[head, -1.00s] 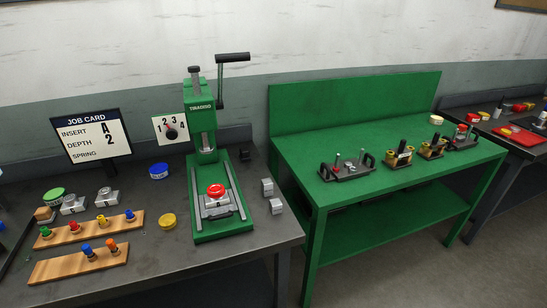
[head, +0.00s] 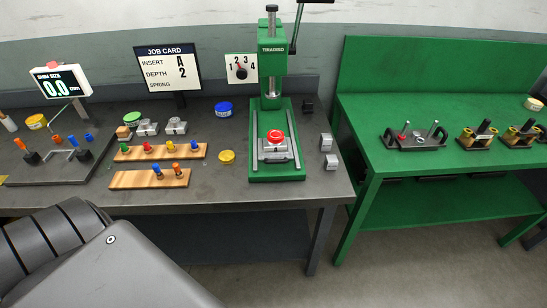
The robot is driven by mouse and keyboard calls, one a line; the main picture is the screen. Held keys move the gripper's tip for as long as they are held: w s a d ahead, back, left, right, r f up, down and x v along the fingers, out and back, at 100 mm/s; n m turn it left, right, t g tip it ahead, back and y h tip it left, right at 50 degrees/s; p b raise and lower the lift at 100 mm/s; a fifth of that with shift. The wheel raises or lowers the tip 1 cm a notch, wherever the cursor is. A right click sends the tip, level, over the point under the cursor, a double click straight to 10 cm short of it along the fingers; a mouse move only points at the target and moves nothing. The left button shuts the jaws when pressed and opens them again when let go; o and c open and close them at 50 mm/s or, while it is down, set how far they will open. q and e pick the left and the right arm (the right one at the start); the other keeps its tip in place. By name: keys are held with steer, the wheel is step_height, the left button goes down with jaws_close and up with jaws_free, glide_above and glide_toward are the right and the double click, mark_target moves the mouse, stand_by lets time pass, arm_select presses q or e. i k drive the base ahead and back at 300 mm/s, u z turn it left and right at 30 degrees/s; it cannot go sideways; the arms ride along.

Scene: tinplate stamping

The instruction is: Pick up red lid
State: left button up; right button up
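A red lid-like round piece (head: 275,136) sits on the grey block (head: 273,150) in the bed of the green hand press (head: 273,110) in the head view. The press head is raised above it, with clear space between. A grey link of my own arm fills the lower left corner, low in front of the table. No fingertips of either gripper show in this view.
A blue lid (head: 223,109), a yellow lid (head: 227,156) and a green lid (head: 133,118) lie left of the press. Wooden racks (head: 150,179) with coloured pegs are at the front. Small grey blocks (head: 326,142) stand right of the press. A green bench (head: 440,190) stands further right.

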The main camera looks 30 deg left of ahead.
mark_target(275, 136)
steer(key=z, duration=1.45)
steer(key=i, duration=2.8)
steer(key=u, duration=3.25)
